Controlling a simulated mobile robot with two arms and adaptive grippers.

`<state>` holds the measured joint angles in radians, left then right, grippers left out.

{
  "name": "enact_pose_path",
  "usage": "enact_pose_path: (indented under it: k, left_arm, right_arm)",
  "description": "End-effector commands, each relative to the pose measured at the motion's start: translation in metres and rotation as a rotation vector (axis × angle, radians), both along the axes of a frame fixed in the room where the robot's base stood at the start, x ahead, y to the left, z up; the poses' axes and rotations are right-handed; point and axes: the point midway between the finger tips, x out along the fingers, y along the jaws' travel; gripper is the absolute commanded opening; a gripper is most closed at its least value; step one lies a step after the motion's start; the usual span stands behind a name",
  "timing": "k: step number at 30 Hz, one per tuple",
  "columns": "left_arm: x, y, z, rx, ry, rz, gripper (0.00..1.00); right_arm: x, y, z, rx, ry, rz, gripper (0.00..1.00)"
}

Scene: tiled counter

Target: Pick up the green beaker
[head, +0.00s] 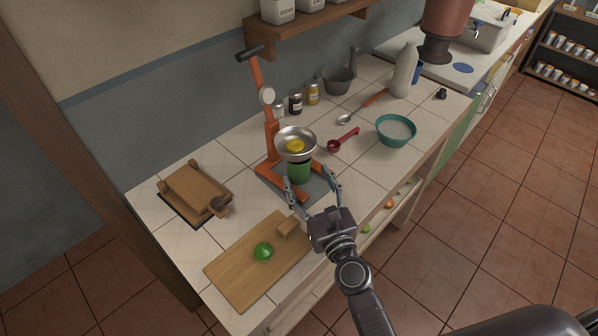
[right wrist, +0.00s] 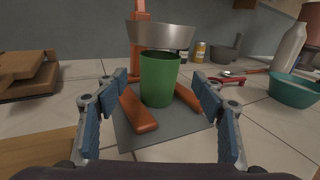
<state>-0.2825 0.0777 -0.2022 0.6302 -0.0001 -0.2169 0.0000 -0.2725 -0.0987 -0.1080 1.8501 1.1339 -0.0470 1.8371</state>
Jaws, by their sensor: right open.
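The green beaker (head: 299,173) stands upright on a grey mat (head: 318,187), between the orange legs of a press stand (head: 270,125). A metal bowl (head: 308,136) with something yellow in it sits above the beaker and hides its top in the head view. In the right wrist view the beaker (right wrist: 158,80) is centred ahead, between the fingers. My right gripper (head: 313,190) is open and empty, with its fingers spread on the near side of the beaker, apart from it. It also shows in the right wrist view (right wrist: 163,105). My left gripper is not in view.
A cutting board (head: 240,275) with a green lime (head: 263,251) lies at the near left, and a wooden press (head: 195,190) behind it. A teal bowl (head: 396,131), red scoop (head: 343,140) and white bottle (head: 404,70) stand to the right. Jars (head: 296,103) line the wall.

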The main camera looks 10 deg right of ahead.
Motion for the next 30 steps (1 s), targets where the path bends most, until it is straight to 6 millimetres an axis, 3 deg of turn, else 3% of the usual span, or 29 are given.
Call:
enact_pose_path:
  k: [9, 14, 21, 30]
  left_arm:
    - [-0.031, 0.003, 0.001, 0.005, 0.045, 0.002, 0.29]
    - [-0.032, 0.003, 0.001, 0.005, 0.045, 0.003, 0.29]
    - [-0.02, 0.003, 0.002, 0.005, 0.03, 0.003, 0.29]
    - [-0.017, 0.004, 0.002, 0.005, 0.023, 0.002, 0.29]
  right_arm:
    - [0.044, 0.006, 0.0, 0.001, 0.001, 0.001, 0.63]
    - [0.057, 0.007, 0.0, 0.002, 0.003, 0.0, 0.63]
    - [0.058, 0.007, -0.001, 0.001, 0.004, 0.001, 0.63]
    - [0.057, 0.007, -0.001, 0.001, 0.004, 0.001, 0.3]
